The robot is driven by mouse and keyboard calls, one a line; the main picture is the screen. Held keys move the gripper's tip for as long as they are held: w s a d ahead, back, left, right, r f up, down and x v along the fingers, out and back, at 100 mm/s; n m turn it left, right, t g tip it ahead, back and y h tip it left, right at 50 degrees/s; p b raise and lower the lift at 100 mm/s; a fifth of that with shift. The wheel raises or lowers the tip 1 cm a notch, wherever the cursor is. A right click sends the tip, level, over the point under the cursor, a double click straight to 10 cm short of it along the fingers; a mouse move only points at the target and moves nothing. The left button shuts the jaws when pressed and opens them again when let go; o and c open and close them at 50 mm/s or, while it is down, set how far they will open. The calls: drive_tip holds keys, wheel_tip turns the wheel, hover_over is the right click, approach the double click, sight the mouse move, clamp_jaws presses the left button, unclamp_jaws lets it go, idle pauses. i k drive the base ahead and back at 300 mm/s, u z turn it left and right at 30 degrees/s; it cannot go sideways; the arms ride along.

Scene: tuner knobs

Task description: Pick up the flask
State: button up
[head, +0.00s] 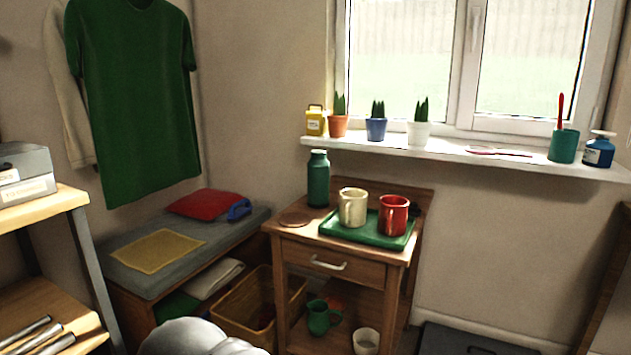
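The flask (318,180) is a tall dark green bottle with a grey-green cap. It stands upright at the back left of the small wooden cabinet's top (327,250). A green tray (367,240) stands to its right and holds a cream mug (353,208) and a red mug (393,215). A round brown coaster (295,219) lies at the left of the flask. A rounded grey part, likely of my arm, shows at the bottom edge. My gripper's fingers are not in view.
The windowsill (450,150) above holds several potted plants, a yellow container (316,121), a teal cup (563,146) and a blue jar (599,150). A grey-topped bench (150,280) stands left of the cabinet, with a wicker basket (245,320) between. A shelf (40,220) stands at far left.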

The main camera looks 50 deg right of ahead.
sight(318, 166)
drive_tip(key=z, duration=0.7)
drive_tip(key=i, duration=0.8)
drive_tip(key=z, duration=0.85)
